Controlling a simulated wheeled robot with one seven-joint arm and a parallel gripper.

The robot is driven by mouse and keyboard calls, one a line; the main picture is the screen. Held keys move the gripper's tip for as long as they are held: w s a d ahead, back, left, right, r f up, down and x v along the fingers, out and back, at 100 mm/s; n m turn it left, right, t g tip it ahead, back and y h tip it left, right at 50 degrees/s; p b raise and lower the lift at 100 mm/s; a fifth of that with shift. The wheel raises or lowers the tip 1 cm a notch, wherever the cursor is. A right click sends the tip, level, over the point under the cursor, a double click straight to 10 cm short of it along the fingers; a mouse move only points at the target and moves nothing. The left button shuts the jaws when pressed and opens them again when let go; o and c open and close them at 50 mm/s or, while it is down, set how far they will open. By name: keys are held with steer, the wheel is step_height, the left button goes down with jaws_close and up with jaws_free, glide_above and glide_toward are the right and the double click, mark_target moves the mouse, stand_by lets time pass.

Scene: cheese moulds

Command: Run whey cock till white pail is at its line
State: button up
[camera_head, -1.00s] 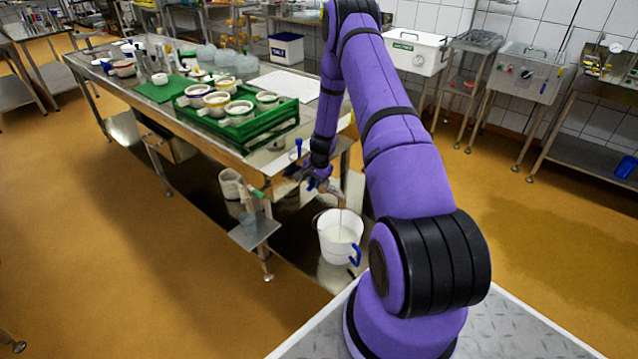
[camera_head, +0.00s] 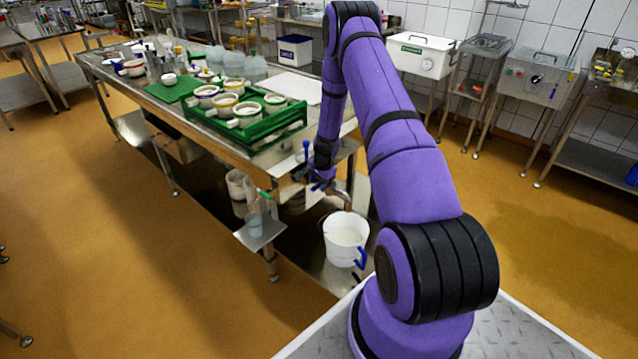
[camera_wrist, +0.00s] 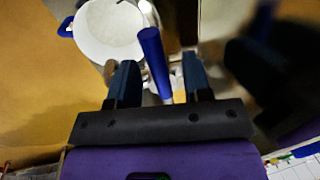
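The white pail (camera_head: 346,243) stands upright on the low metal shelf below the table's near end, with a blue handle grip at its side. Pale whey shows inside it, but I cannot make out its line. No falling stream shows now. The pail also shows at the top of the wrist view (camera_wrist: 88,35). A blue lever (camera_wrist: 153,60), apparently the whey cock's, stands between my gripper's two fingers (camera_wrist: 160,80). The fingers are apart, with a gap at least on the right of the lever. In the head view my gripper (camera_head: 318,185) is above the pail, left of it; the cock is mostly hidden.
The steel table (camera_head: 215,140) carries a green crate (camera_head: 262,130) of moulds. A small metal stand (camera_head: 262,234) with a jug-like vessel is left of the pail. Open orange floor lies left; a white box (camera_head: 420,52) and steel stands line the back wall.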

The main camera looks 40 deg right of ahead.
step_height(320, 180, up, 11)
steer(key=s, duration=0.2)
steer(key=shift+f, duration=0.2)
stand_by(0.4)
steer(key=shift+d, duration=0.15)
stand_by(0.6)
